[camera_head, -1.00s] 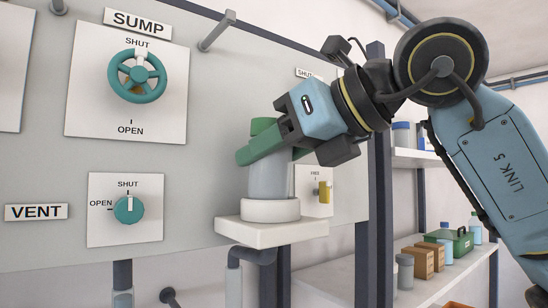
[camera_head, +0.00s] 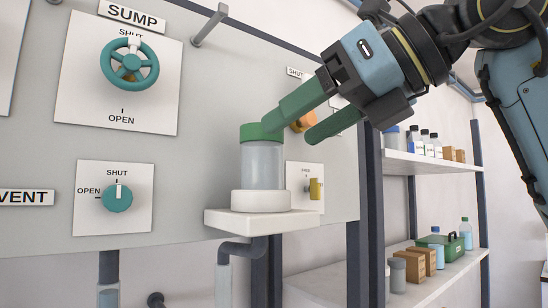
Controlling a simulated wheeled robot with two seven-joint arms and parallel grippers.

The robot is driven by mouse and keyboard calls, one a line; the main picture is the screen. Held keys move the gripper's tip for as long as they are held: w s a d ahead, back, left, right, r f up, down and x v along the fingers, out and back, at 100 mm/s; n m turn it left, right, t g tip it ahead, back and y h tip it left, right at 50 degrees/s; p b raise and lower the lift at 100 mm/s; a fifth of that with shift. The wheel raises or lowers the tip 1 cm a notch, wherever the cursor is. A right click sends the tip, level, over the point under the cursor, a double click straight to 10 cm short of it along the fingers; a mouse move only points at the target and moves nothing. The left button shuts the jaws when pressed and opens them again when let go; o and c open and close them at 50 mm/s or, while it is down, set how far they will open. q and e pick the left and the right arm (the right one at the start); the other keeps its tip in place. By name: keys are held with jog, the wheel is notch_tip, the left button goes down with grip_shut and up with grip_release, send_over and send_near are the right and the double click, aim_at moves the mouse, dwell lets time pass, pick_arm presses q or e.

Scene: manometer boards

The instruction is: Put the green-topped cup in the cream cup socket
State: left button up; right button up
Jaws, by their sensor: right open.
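The green-topped cup (camera_head: 262,165) has a clear grey body and a green lid. It stands upright in the round cream cup socket (camera_head: 261,201) on a pale ledge fixed to the board. My right gripper (camera_head: 298,122) is at the upper right of the cup with its green fingers spread. One finger's tip overlaps the lid's right edge in the picture; I cannot tell if it touches. The other finger is to the right, apart from the cup. My left gripper is not in view.
The teal SUMP wheel (camera_head: 130,63) and the teal VENT knob (camera_head: 118,199) are on the board at left. A yellow handle (camera_head: 316,188) is just right of the cup. A peg (camera_head: 211,22) juts out above. Shelves (camera_head: 430,164) with bottles and boxes stand at right.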

jog(key=v, duration=0.4)
jog(key=shift+s+d+r+b, duration=0.2)
jog(key=shift+d+b, duration=0.1)
jog(key=shift+b, duration=0.1)
dwell(0.9)
